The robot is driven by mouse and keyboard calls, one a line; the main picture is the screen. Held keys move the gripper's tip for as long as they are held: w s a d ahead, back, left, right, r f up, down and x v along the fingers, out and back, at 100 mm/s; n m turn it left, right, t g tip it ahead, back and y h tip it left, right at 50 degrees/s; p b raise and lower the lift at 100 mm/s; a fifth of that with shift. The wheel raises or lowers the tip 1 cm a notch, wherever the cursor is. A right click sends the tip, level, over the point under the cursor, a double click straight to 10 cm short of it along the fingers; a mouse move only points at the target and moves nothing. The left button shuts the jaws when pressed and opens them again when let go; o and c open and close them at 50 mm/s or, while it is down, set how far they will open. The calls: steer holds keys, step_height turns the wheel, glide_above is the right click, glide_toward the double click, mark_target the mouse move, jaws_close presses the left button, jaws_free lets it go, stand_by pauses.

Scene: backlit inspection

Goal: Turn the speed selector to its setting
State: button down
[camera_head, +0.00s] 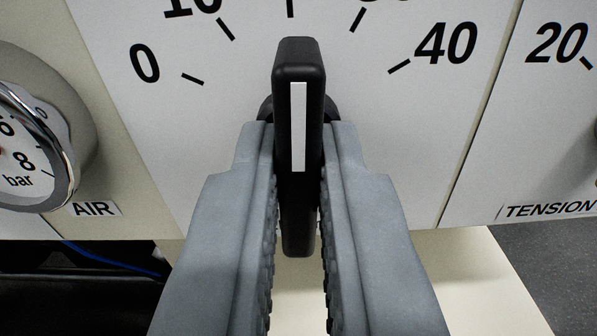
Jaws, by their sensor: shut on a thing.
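The speed selector (298,130) is a black bar-shaped knob with a white stripe on its face. It stands upright on a white dial plate (236,100), and its stripe points straight up toward the tick at the top middle of the scale. The scale (443,44) shows 0 at the left and 40 at the right, with 10 and another number cut off by the top edge. My gripper (298,190) has its two grey fingers on either side of the knob and is shut on it. The fingers hide part of the round base behind the knob.
A pressure gauge (48,175) marked in bar sticks out at the left, above an AIR label (94,209). Another dial plate with a TENSION label (550,210) is at the right. A dark opening with a blue cable (110,257) lies at lower left.

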steer(key=m, duration=0.4)
steer(key=shift+m, duration=0.4)
stand_by(0.4)
steer(key=c, duration=1.5)
jaws_free()
steer(key=s, duration=1.7)
steer(key=shift+s, duration=0.25)
